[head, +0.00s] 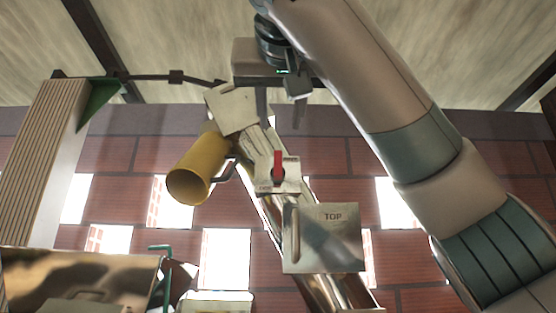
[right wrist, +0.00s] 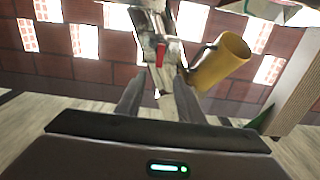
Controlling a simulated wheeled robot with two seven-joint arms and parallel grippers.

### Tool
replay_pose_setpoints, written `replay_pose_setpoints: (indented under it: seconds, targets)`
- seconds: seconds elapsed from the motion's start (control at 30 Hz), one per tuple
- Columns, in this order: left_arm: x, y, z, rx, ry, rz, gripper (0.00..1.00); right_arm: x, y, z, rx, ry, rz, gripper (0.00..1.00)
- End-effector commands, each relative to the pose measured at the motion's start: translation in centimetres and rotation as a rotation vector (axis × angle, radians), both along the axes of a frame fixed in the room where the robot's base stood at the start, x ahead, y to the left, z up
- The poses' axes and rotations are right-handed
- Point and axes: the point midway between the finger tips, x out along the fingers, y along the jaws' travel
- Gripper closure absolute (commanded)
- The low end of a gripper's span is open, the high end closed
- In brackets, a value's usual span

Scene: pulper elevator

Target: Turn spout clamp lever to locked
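The red lever (head: 277,167) sits on a pale square plate (head: 291,184) on the slanted metal elevator tube. In the head view it stands about upright; the lettering on the plate is too small to read. A yellow spout (head: 188,180) sticks out to the left near the tube's top. My right gripper (head: 279,122) hangs from above, over the lever and apart from it, fingers spread and empty. In the right wrist view the red lever (right wrist: 159,53) shows beyond and between the two open fingers (right wrist: 160,88). My left gripper is not seen.
A metal panel marked TOP (head: 340,238) is on the tube below the lever. A ribbed post (head: 45,160) stands at left, with a shiny metal bin (head: 80,272) at lower left. A perforated brick wall (head: 330,165) lies behind. Space right of the lever looks clear up to my arm.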

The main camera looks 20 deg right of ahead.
Motion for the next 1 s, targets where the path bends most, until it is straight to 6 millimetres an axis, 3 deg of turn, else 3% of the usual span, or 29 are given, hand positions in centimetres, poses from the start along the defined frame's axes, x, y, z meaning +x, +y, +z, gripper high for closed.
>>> replay_pose_setpoints:
  seconds: [0.37,1.0]
  targets:
    - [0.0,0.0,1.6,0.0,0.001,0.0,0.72,2.6,-0.8,0.3,0.001,0.002,-0.002,0.66]
    - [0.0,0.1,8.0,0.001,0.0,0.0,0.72,13.1,-3.8,0.5,0.0,0.002,-0.001,0.66]
